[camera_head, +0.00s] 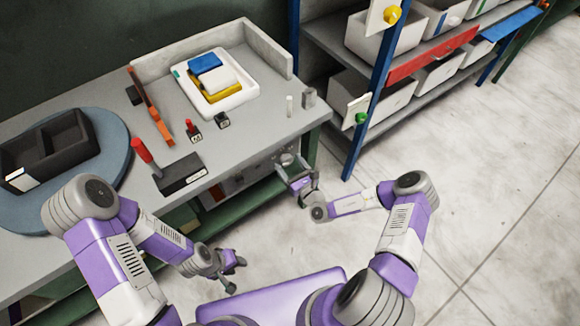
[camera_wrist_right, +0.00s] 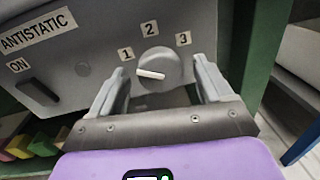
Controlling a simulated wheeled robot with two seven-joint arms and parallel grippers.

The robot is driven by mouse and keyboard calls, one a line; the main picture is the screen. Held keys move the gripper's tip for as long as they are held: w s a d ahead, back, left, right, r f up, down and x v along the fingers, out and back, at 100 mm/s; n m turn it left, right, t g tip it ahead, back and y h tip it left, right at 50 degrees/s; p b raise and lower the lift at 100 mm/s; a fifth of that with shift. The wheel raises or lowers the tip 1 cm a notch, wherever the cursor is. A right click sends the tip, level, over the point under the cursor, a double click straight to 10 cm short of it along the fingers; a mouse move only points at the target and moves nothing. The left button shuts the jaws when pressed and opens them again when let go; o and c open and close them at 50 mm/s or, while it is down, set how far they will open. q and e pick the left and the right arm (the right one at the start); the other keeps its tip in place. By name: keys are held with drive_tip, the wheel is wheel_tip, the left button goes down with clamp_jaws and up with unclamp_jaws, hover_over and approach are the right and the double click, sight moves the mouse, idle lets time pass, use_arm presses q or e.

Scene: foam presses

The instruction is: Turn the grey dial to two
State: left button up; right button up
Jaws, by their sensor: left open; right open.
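The grey dial (camera_wrist_right: 160,66) is on the front panel under the table edge, with labels 1, 2 and 3 around it. Its white pointer (camera_wrist_right: 151,74) points left, nearest the 1. The dial also shows small in the head view (camera_head: 287,159). My right gripper (camera_head: 296,174) is open in front of the panel. In the right wrist view its fingers stand to the left and right of the dial, with visible gaps. Whether the fingertips reach past its face is unclear. My left gripper (camera_head: 237,273) is open and empty, low in front of the table.
An ON switch (camera_wrist_right: 38,90) under an ANTISTATIC label (camera_wrist_right: 38,30) is left of the dial. A green table leg (camera_wrist_right: 258,50) stands close on the right.

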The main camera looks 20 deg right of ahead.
drive_tip(key=c, duration=1)
drive_tip(key=shift+c, duration=0.2)
drive_tip(key=m+p, duration=0.2)
drive_tip(key=shift+r+p, duration=0.2)
drive_tip(key=shift+p, duration=0.15)
drive_tip(key=m+p, duration=0.2)
drive_tip(key=shift+m, duration=0.3)
drive_tip(key=m+p, duration=0.2)
drive_tip(key=m, duration=0.1)
drive_tip(key=shift+f+g, duration=0.1)
drive_tip(key=shift+g, duration=0.2)
drive_tip(key=shift+d+m+p, duration=0.1)
drive_tip(key=shift+m+p, duration=0.25)
drive_tip(key=shift+m, duration=1.35)
drive_tip(key=shift+f+y, duration=0.1)
drive_tip(key=shift+y, duration=0.3)
